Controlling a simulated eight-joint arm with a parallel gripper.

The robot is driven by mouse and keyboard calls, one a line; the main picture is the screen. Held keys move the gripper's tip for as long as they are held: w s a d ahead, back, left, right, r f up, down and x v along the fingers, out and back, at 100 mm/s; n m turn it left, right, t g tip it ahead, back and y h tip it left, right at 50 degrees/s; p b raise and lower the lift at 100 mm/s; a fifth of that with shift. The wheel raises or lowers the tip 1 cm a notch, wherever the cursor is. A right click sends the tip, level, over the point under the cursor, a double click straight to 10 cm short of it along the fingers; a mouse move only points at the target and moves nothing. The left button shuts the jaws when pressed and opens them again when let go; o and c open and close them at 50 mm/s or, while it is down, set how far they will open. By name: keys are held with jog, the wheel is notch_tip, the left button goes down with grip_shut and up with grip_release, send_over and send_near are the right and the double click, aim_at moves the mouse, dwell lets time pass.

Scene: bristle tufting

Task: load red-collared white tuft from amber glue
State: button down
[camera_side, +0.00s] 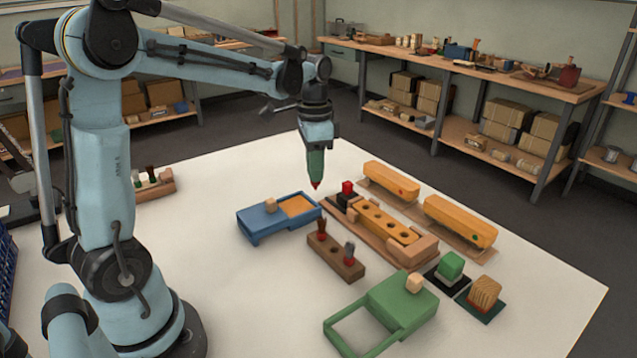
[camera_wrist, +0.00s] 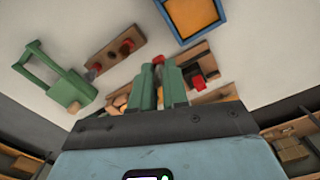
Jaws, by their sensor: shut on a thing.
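My gripper (camera_side: 315,176) points down above the table, left of the yellow block (camera_side: 369,212) with round holes, which sits in a wooden fixture. The green fingers are shut on a tuft; only its red end (camera_side: 315,186) shows below the tips. It also shows beyond the fingertips in the wrist view (camera_wrist: 158,59). Its bristle colour is hidden. The blue tray (camera_side: 262,231) has an open amber glue surface (camera_side: 296,205) just below and left of the gripper; the tuft is above it, apart. A brown rack (camera_side: 330,258) holds a reddish-brown tuft (camera_side: 321,229) and a grey tuft (camera_side: 349,250) with a red collar.
A green tray (camera_side: 403,301) stands at the front. Two long yellow blocks (camera_side: 390,181) (camera_side: 459,222) lie behind the fixture. A red block (camera_side: 347,187), a green block (camera_side: 451,265) and a bristle block (camera_side: 486,292) stand nearby. Another rack (camera_side: 153,187) is at back left.

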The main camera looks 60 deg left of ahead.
jog(key=a+f, duration=0.1)
jog(key=a, duration=0.6)
jog(key=shift+s+f, duration=0.15)
jog(key=shift+f, duration=2.8)
jog(key=shift+f, duration=0.6)
notch_tip(320, 180, up, 7)
dwell(0.5)
jog(key=shift+d, duration=0.1)
dwell(0.3)
